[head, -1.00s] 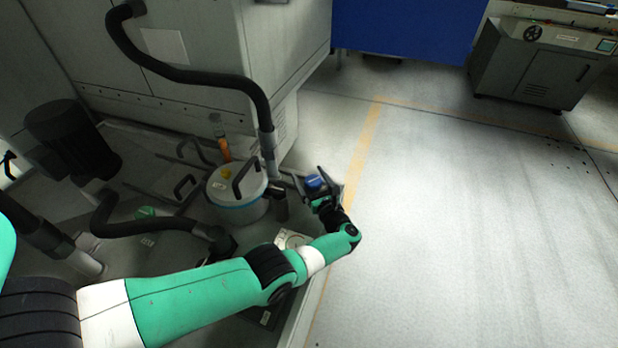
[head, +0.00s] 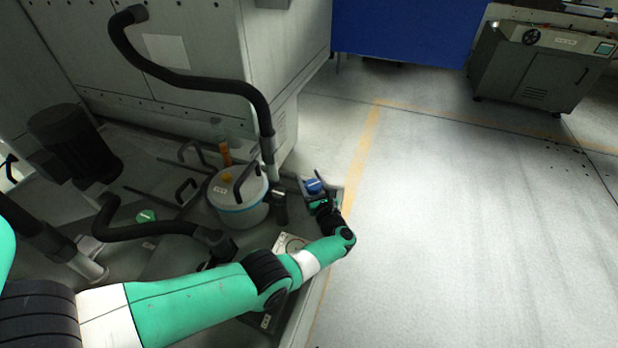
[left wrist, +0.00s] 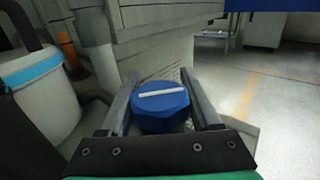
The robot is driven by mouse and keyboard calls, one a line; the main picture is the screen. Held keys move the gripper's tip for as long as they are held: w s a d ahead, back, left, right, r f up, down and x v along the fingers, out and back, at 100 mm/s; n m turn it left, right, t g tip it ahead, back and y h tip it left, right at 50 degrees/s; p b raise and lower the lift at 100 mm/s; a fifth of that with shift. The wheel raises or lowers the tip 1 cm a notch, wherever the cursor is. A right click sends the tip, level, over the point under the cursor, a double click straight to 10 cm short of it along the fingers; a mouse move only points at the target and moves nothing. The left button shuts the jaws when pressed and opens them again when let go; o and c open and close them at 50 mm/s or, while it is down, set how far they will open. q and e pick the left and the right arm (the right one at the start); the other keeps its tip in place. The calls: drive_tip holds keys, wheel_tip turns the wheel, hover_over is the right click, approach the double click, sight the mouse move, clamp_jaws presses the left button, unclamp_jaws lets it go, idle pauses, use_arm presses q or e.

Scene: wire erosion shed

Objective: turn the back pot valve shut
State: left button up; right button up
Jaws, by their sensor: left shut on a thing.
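The blue valve knob (head: 314,186), with a white bar across its top, stands to the right of the pot. In the left wrist view the blue knob (left wrist: 160,106) sits between my two fingers, and its white bar runs nearly crosswise, tilted slightly up to the right. My left gripper (head: 318,192) is shut on the blue knob; its fingertips (left wrist: 162,92) lie along both sides. The stem below the knob is hidden. The pot (head: 238,212) is pale with a blue band and a lidded top with a black handle. My right gripper is not in view.
A green knob (head: 146,216) lies further left among dark pipes. A thick black hose (head: 200,82) runs down the grey machine cabinet (head: 215,45) behind the pot. Open floor (head: 470,220) with a yellow line spreads to the right.

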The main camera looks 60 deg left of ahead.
sight(316, 193)
use_arm(q)
drive_tip(key=shift+m+t+p, duration=0.4)
drive_tip(key=shift+t+p, duration=0.1)
drive_tip(key=shift+t, duration=0.1)
drive_tip(key=shift+w, duration=0.1)
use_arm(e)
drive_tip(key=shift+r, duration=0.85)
use_arm(q)
drive_tip(key=o, duration=1.4)
drive_tip(key=shift+d, duration=0.1)
drive_tip(key=shift+d, duration=0.4)
drive_tip(key=d+p, duration=0.1)
drive_tip(key=d, duration=0.2)
drive_tip(key=s+d+p, duration=0.1)
drive_tip(key=d, duration=0.3)
drive_tip(key=s+d, duration=0.1)
drive_tip(key=d, duration=0.2)
drive_tip(key=shift+d+p, duration=0.3)
drive_tip(key=shift+p, duration=0.1)
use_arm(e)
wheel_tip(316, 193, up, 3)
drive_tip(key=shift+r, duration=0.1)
